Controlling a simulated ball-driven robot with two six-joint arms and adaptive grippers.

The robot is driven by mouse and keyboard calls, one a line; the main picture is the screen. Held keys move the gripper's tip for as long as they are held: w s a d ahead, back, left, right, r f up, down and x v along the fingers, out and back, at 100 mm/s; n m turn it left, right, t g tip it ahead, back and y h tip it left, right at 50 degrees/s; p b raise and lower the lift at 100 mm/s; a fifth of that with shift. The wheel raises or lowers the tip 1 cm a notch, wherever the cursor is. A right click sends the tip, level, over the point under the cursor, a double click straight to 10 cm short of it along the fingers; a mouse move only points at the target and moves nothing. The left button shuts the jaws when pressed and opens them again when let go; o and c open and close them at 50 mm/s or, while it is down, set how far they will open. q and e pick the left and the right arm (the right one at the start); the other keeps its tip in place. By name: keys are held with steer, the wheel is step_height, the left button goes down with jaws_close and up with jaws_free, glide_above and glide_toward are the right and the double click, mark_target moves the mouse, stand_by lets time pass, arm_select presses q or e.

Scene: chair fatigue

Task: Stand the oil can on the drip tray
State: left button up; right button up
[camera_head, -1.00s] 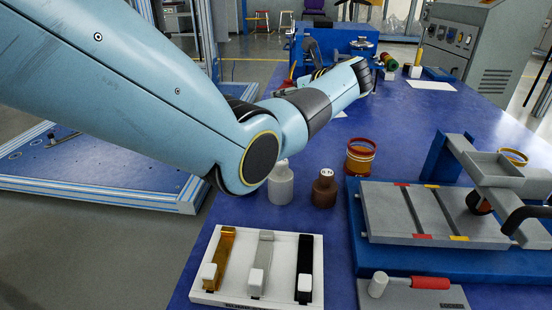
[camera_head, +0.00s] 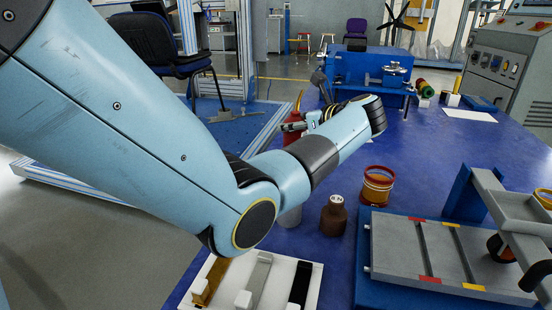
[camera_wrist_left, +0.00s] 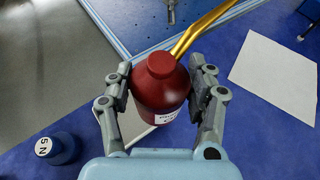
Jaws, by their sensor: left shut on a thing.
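The oil can is dark red with a gold spout, and it shows in the left wrist view (camera_wrist_left: 160,88) and partly behind my gripper in the head view (camera_head: 292,138). My left gripper (camera_wrist_left: 161,84) is shut on the can's body, one finger on each side. In the head view the same gripper (camera_head: 303,123) is over the table's left part. A pale flat thing (camera_wrist_left: 132,122) shows partly beneath the can; I cannot tell if it is the drip tray, or if the can touches it. My right gripper is out of view.
A blue weight (camera_wrist_left: 64,148) is near the gripper. A white sheet (camera_wrist_left: 276,78) lies to the right in the wrist view. The table's middle (camera_head: 440,160) is clear.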

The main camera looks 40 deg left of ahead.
arm_select(q)
steer(key=s+f, duration=0.1)
steer(key=f, duration=0.1)
steer(key=s+a+f+b, duration=0.1)
steer(key=s+f, duration=0.1)
steer(key=s+f+b, duration=0.1)
steer(key=s+f, duration=0.1)
steer(key=shift+s+a+f, duration=0.25)
steer(key=shift+f, duration=0.1)
steer(key=shift+f+b, duration=0.25)
steer(key=shift+b, duration=0.05)
steer(key=shift+r, duration=0.15)
steer(key=o, duration=1.6)
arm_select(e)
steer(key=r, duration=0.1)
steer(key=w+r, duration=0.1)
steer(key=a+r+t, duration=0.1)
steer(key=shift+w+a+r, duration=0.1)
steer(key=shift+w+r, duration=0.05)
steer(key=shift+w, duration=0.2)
arm_select(q)
steer(key=shift+f, duration=0.2)
